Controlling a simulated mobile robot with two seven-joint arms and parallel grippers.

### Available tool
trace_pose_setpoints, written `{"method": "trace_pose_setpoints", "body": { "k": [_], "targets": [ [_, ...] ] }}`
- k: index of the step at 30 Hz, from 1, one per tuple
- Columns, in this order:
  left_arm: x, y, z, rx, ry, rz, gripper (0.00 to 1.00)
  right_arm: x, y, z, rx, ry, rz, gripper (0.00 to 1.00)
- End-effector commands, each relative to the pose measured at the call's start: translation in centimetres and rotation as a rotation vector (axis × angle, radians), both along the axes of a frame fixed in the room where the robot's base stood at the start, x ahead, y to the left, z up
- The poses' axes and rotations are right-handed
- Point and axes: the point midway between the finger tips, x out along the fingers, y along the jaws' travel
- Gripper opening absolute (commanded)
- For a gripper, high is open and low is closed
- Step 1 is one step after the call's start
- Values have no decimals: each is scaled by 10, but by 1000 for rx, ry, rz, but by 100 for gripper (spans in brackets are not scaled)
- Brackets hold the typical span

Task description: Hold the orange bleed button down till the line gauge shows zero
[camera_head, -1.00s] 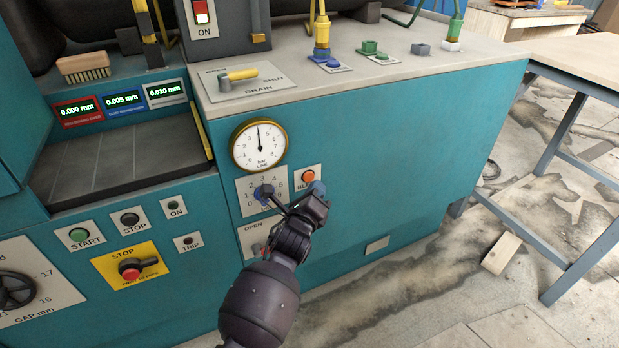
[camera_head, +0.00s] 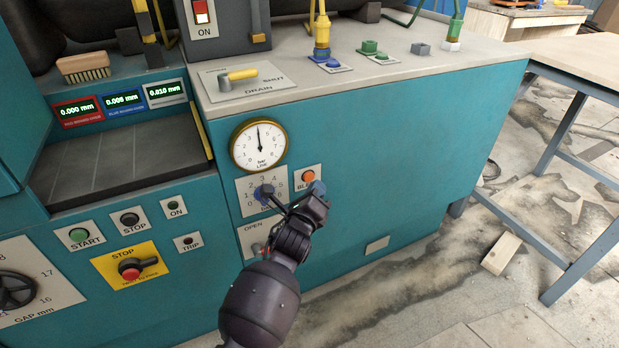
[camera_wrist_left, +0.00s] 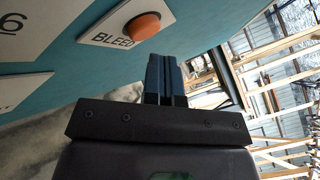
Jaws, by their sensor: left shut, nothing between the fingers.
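The orange bleed button (camera_head: 308,177) is on a white plate on the teal machine front. It also shows in the wrist view (camera_wrist_left: 143,25), domed and uncovered, with the letters BLEED beside it. The round line gauge (camera_head: 258,146) is above and left of it; its needle points about straight up, mid-scale, not at zero. My left gripper (camera_head: 318,188) is shut and empty, its blue fingertips just right of and below the button. In the wrist view the fingers (camera_wrist_left: 165,80) are beside the button, not over it. My right gripper is out of view.
A yellow drain lever (camera_head: 240,75) is on the ledge above. A red stop button (camera_head: 130,270) is at lower left. The teal panel right of the gripper is clear.

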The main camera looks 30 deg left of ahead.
Motion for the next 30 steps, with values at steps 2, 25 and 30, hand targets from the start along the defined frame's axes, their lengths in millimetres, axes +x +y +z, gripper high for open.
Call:
{"method": "trace_pose_setpoints", "body": {
  "k": [2, 25, 30],
  "targets": [
    [0, 0, 0, 0, 0, 0, 0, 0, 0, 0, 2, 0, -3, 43],
    [5, 7, 0, 0, 0, 0, 0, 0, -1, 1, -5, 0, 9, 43],
    [6, 7, 0, 1, 0, 0, 0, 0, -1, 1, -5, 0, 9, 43]
  ]
}}
